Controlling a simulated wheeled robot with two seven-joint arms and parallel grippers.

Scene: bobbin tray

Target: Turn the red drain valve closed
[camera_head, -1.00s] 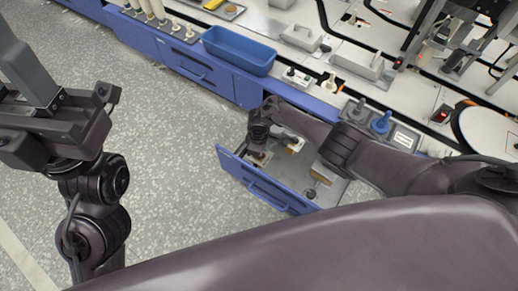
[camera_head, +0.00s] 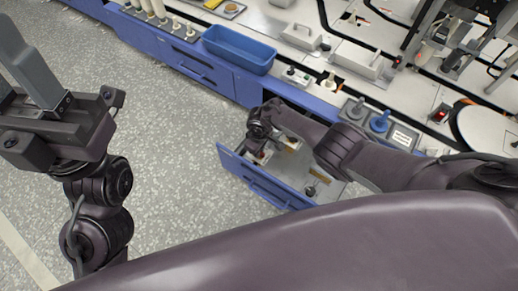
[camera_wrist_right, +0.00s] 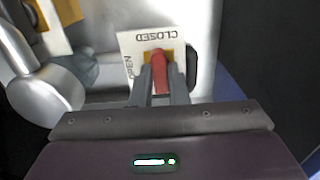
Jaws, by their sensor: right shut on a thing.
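The red valve handle (camera_wrist_right: 160,72) shows in the right wrist view, in line with the word CLOSED, on a pale label plate (camera_wrist_right: 128,45) marked CLOSED and OPEN. My right gripper (camera_wrist_right: 160,88) is shut on the handle, one finger on each side. In the head view my right gripper (camera_head: 260,150) is low inside the open blue drawer (camera_head: 262,185), and the valve is mostly hidden by the wrist. My left gripper (camera_head: 28,62) is raised at the left edge, away from the valve; its fingers are partly cut off, so its opening is unclear.
A silver pipe (camera_wrist_right: 45,88) stands beside the label in the wrist view. A round knob (camera_head: 311,191) lies in the drawer's right part. A blue bin (camera_head: 239,50) sits on the bench (camera_head: 300,62) above. The floor (camera_head: 170,150) at left is clear.

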